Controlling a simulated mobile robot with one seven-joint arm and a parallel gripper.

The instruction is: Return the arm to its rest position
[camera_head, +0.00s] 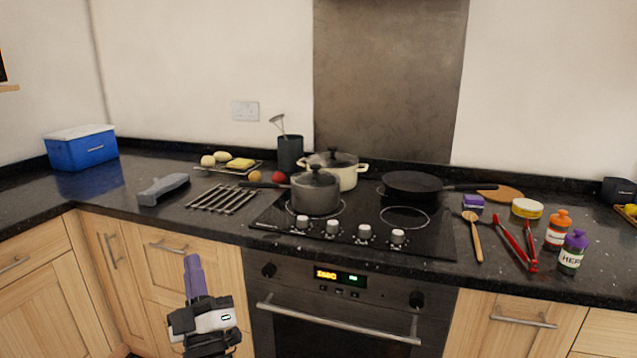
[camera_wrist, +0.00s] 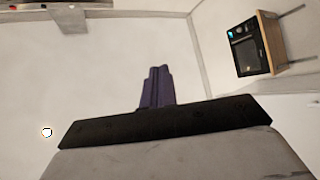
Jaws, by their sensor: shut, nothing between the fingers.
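My gripper (camera_head: 193,264) is low in front of the wooden cabinets in the head view, left of the oven. Its purple fingers point up and are shut with nothing between them. It stands apart from the counter and touches nothing that I can see. In the wrist view the shut purple fingers (camera_wrist: 157,88) show against a pale wall or ceiling, with no object near them.
The black counter (camera_head: 100,206) edge runs behind my gripper. The oven (camera_head: 345,310) with its bar handle is to the right. A grey pot (camera_head: 315,192), a pan (camera_head: 411,184), red tongs (camera_head: 513,245) and a blue box (camera_head: 82,150) stand on top. A microwave (camera_wrist: 249,46) shows in the wrist view.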

